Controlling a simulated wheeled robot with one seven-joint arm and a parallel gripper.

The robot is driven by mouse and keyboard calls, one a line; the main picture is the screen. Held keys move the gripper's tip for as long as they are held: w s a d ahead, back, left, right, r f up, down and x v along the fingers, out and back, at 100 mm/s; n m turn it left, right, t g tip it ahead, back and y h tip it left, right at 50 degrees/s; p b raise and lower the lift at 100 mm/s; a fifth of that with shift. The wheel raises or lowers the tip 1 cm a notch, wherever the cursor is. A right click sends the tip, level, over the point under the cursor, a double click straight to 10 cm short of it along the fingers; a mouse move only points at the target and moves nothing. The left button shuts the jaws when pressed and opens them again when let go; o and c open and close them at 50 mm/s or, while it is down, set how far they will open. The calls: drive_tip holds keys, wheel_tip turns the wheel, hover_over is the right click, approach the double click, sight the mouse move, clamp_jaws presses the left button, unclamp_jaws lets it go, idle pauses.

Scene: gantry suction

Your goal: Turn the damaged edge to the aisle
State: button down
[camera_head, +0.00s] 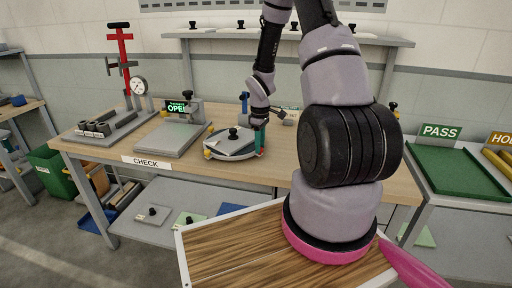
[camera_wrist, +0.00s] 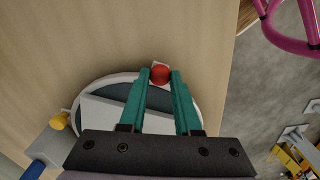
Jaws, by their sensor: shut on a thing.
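A round turntable (camera_head: 228,155) with a pale rim stands on the check bench, with a flat grey plate (camera_head: 236,144) and a black knob (camera_head: 233,133) on it. In the wrist view the turntable rim (camera_wrist: 88,88) and plate (camera_wrist: 105,112) lie beneath my gripper, which hides much of them. A red ball knob (camera_wrist: 160,75) sits on a small pale tab at the rim. My gripper (camera_wrist: 160,77) has its teal fingers shut on this knob; it also shows in the head view (camera_head: 260,143) at the turntable's right side. I cannot make out a damaged edge.
A yellow knob (camera_wrist: 58,121) is beside the turntable. Left of it stand a fixture with an OPEN display (camera_head: 177,107) and a red dial stand (camera_head: 124,62). A green PASS tray (camera_head: 455,172) is at right. My arm hides the bench's right part.

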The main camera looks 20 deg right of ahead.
drive_tip(key=shift+w+d+n, duration=0.45)
drive_tip(key=shift+d+n, duration=0.15)
drive_tip(key=shift+d, duration=0.1)
drive_tip(key=shift+w+d+n, duration=0.4)
drive_tip(key=shift+d+n, duration=0.2)
drive_tip(key=shift+d, duration=0.05)
drive_tip(key=shift+w+d+n, duration=1.05)
drive_tip(key=shift+w+n, duration=0.15)
drive_tip(key=shift+n, duration=0.1)
drive_tip(key=c, duration=0.6)
unclamp_jaws()
wheel_tip(320, 180, up, 11)
drive_tip(key=shift+f, duration=0.1)
